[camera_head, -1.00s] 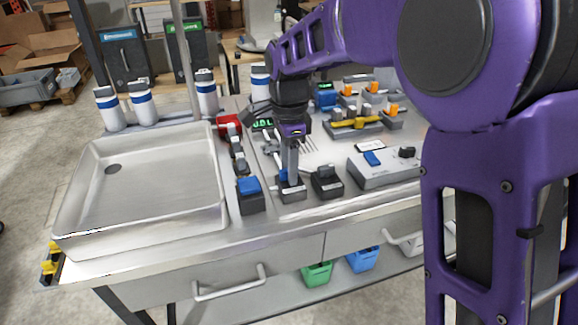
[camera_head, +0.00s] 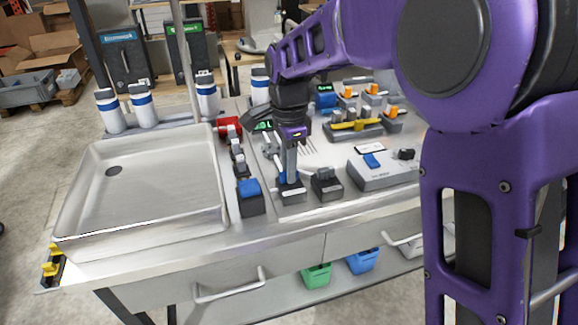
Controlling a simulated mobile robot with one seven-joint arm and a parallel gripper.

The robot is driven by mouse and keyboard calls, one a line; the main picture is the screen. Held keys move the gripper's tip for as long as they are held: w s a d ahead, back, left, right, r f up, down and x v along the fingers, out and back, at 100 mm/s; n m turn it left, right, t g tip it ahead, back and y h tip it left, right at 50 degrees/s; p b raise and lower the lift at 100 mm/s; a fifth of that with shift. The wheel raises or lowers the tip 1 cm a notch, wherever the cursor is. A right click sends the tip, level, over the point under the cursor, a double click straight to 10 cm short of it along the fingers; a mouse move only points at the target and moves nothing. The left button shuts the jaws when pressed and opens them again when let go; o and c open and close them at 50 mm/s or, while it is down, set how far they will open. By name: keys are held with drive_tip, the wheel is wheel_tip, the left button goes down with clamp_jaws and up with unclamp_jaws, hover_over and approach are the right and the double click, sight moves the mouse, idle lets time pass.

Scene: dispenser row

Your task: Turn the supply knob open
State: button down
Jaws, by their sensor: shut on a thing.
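My gripper (camera_head: 289,177) points straight down over the steel worktop, just right of the sink. It is shut on what appears to be the supply knob, on a small dark block (camera_head: 292,196) with a light label on its front. The fingers hide most of the knob, so I cannot tell how far it is turned. A bit of blue shows beside the fingertips.
A similar dark block (camera_head: 327,187) stands close on the right. A blue-topped block (camera_head: 250,196) stands on the left, beside the steel sink (camera_head: 140,232). A grey box (camera_head: 385,174) with a blue switch lies further right. Racks with orange-topped parts stand behind.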

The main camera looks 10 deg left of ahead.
drive_tip(key=n+p, duration=0.2)
drive_tip(key=n, duration=0.1)
drive_tip(key=shift+r+n, duration=0.15)
drive_tip(key=shift+n, duration=0.25)
drive_tip(key=n+p, duration=0.2)
drive_tip(key=n, duration=0.2)
drive_tip(key=shift+n, duration=0.3)
drive_tip(key=n+p, duration=0.1)
drive_tip(key=n, duration=0.3)
drive_tip(key=shift+n+p, duration=0.3)
drive_tip(key=shift+p, duration=0.05)
drive_tip(key=shift+n+p, duration=0.6)
drive_tip(key=shift+n, duration=1.5)
drive_tip(key=c, duration=0.8)
unclamp_jaws()
wheel_tip(320, 180, up, 17)
drive_tip(key=shift+r+p, duration=0.1)
drive_tip(key=shift+p, duration=0.8)
